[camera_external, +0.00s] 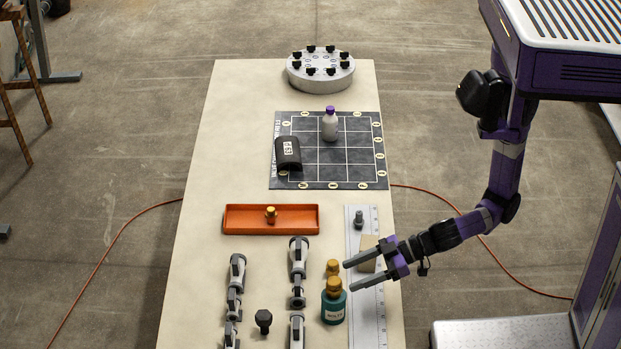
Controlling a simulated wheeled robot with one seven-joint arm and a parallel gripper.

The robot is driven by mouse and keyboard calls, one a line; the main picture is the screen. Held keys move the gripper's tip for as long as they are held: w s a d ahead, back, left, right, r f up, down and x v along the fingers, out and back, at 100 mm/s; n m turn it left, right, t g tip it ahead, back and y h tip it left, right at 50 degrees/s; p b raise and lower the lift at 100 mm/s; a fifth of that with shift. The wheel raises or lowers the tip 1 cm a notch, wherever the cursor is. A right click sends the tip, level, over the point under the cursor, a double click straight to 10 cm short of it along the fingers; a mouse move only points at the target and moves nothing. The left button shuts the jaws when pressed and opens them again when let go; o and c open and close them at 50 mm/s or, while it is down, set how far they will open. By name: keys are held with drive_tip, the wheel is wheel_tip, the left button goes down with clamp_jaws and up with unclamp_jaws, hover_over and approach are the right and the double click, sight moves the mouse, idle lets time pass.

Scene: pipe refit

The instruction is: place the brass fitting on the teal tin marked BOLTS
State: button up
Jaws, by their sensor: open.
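The teal tin (334,309) with a pale label stands upright near the front right of the table. A brass piece (333,287) sits on top of it; I cannot tell whether this is a fitting or a lid. A similar brass piece (333,267) shows just behind it, its lower part hidden. A smaller brass piece (270,214) stands at the orange tray. My gripper (348,276) is open and empty, its fingers pointing left, with the tips just right of the two brass pieces by the tin.
The orange tray (240,220) lies mid-table. A ruled metal strip (367,327) with a grey bolt (359,218) runs beneath my gripper. Grey pipe parts (298,257) and a black knob (263,320) stand left of the tin. A gridded mat (345,173) holds a bottle (330,124).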

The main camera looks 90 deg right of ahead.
drive_tip(key=v, duration=0.5)
drive_tip(key=shift+s+r+b, duration=0.15)
drive_tip(key=shift+s+b, duration=0.15)
drive_tip(key=shift+s, duration=0.05)
drive_tip(key=s+d+f+n, duration=0.1)
drive_tip(key=s+d+f, duration=0.2)
drive_tip(key=d, duration=0.3)
drive_tip(key=s+d+f, duration=0.3)
drive_tip(key=d+f, duration=0.1)
drive_tip(key=d, duration=0.2)
drive_tip(key=s+d+r+m+h, duration=0.1)
drive_tip(key=s+d+r, duration=0.2)
drive_tip(key=s+d, duration=0.2)
drive_tip(key=s+d+r+m+t+h, duration=0.1)
drive_tip(key=s+d+r+m, duration=0.1)
drive_tip(key=s+d+r, duration=0.2)
drive_tip(key=s+d, duration=0.2)
drive_tip(key=s, duration=0.2)
drive_tip(key=shift+s+d+m+t, duration=0.2)
drive_tip(key=shift+d+m+t, duration=0.05)
drive_tip(key=shift+m+t, duration=0.05)
